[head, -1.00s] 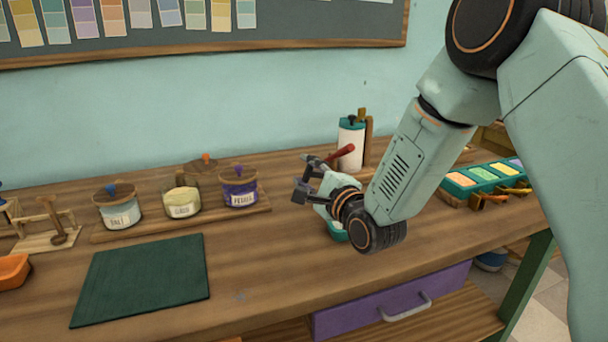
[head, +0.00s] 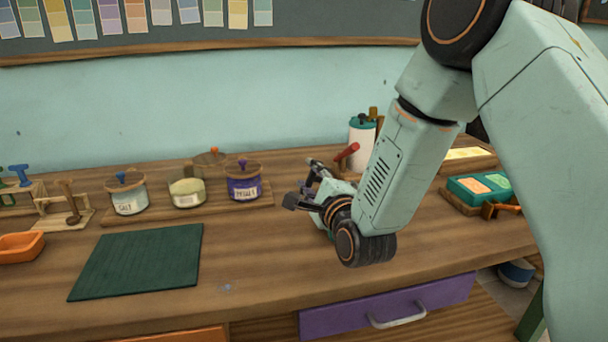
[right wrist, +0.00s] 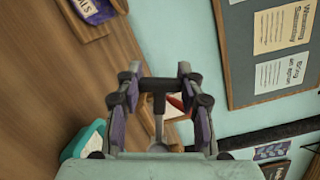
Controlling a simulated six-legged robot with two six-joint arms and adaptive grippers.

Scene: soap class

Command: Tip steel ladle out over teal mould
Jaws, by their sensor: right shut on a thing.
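My right gripper (head: 302,183) hangs over the worktop, right of the jars, and is shut. In the right wrist view its fingers (right wrist: 158,84) close on a dark crossbar with a pale grey stem, which looks like part of the steel ladle (right wrist: 159,127). The ladle's bowl is not clear in either view. My left gripper is not in view.
Lidded jars, salt (head: 128,200) and a purple one (head: 244,186) among them, stand on a board left of the gripper. A white canister (head: 361,138) and a red handle (head: 347,152) are behind it. The dark green mat (head: 137,264) is bare. A teal tray (head: 462,193) lies right.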

